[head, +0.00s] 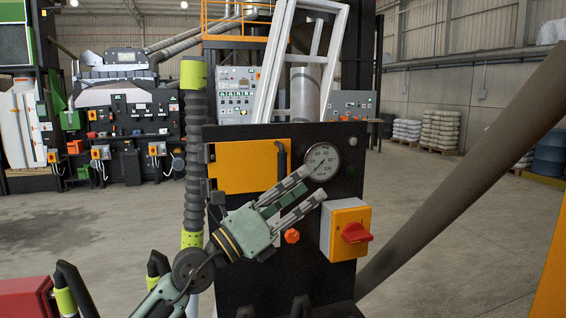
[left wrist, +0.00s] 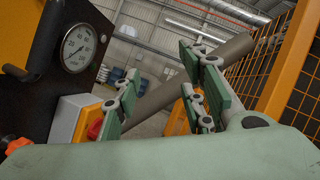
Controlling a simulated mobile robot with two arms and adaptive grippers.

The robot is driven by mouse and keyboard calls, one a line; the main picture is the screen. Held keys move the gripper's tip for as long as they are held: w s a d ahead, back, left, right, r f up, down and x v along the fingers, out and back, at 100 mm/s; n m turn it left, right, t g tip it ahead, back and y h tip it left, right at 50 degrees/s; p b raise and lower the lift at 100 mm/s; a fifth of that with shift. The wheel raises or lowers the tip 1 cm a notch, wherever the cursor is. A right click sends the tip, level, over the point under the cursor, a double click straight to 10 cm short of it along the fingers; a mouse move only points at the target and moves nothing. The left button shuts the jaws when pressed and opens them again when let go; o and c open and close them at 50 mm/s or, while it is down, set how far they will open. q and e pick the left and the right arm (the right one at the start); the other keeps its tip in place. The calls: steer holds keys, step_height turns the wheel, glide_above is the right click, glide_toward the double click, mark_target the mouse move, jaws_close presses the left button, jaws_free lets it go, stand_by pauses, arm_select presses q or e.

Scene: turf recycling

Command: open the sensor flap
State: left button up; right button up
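The sensor flap appears to be the flat orange panel (head: 246,173) on the dark panel front, with a black bar handle (head: 281,158) at its right edge. It looks closed, flat against the panel. My left gripper (head: 311,184) is in front of the panel, just right of and below the handle, its two fingers apart and pointing up and right. No object shows between them. In the left wrist view, the gripper (left wrist: 152,82) is open, and an orange part (left wrist: 18,35) with a dark bar stands at the left edge. My right gripper is not in view.
A round gauge (head: 322,161) sits close to the left fingertips. An orange box with a red rotary switch (head: 355,233) and an orange-red knob (head: 292,236) are below. A thick pipe (head: 465,185) slants up at right. Open floor lies beyond.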

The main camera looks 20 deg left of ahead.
mark_target(279, 161)
arm_select(q)
steer(key=w+a+r+m+y, duration=0.2)
steer(key=w+a+m+y, duration=0.1)
steer(key=w+a+y, duration=0.65)
steer(key=w+p, duration=0.1)
steer(key=w+h+p, duration=0.1)
steer(key=w+d+p, duration=0.1)
steer(key=shift+w+r+g+h, duration=0.25)
steer(key=shift+w+g+h, duration=0.1)
steer(key=shift+g, duration=0.05)
steer(key=shift+w+d+f+p, duration=0.15)
steer(key=shift+w+d+p, duration=0.2)
steer(key=shift+w, duration=0.25)
steer(key=shift+c, duration=0.5)
jaws_close()
